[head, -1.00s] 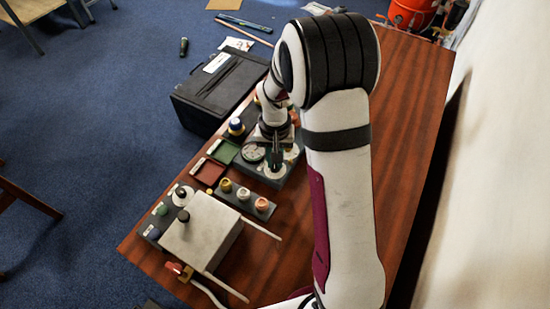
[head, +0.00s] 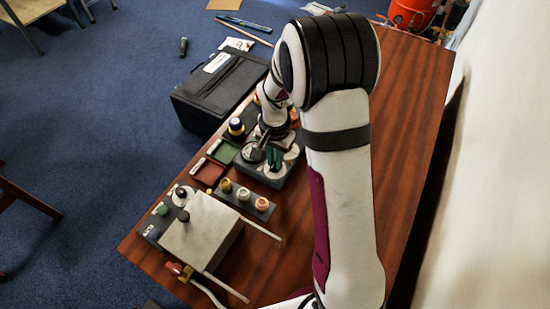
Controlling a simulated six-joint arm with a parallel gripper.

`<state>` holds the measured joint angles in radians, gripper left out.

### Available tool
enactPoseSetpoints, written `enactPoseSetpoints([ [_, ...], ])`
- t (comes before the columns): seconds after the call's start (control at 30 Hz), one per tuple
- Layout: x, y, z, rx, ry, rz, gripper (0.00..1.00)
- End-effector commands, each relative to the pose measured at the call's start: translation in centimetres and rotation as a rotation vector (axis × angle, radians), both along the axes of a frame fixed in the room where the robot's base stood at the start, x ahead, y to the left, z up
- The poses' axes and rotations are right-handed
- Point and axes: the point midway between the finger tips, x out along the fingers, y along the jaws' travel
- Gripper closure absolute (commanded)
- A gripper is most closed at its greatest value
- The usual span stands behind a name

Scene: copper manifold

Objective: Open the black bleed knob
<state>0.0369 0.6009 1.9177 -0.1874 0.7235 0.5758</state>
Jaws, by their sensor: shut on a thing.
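My gripper (head: 273,157) reaches down at a grey block (head: 265,181) in the middle of the table. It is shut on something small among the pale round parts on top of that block. Dark green shows at the fingertips, and the held thing is mostly hidden, so I cannot tell what it is. I cannot tell if this is the bleed knob.
A red tray (head: 209,173) and a green tray (head: 224,153) lie left of the gripper. A dark strip (head: 236,200) holds several small caps. A red-handled valve (head: 177,270) sits before the pale box. A black case (head: 220,90) stands behind. The table's right side is clear.

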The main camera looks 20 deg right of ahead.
Motion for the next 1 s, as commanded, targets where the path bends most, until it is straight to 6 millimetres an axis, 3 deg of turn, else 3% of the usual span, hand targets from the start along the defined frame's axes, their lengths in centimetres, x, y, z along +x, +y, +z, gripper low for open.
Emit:
enactPoseSetpoints([
  [0.33, 0.0, 0.0, 0.1, 0.001, 0.001, -0.004, 1.00],
  [0.37, 0.0, 0.0, 0.1, 0.001, 0.001, -0.004, 0.78],
  [0.5, 0.0, 0.0, 0.0, 0.001, 0.001, -0.003, 0.54],
  [0.83, 0.0, 0.0, 0.4, 0.001, -0.001, -0.002, 0.54],
  [1.0, 0.1, 0.0, 3.5, 0.000, -0.006, -0.001, 0.54],
])
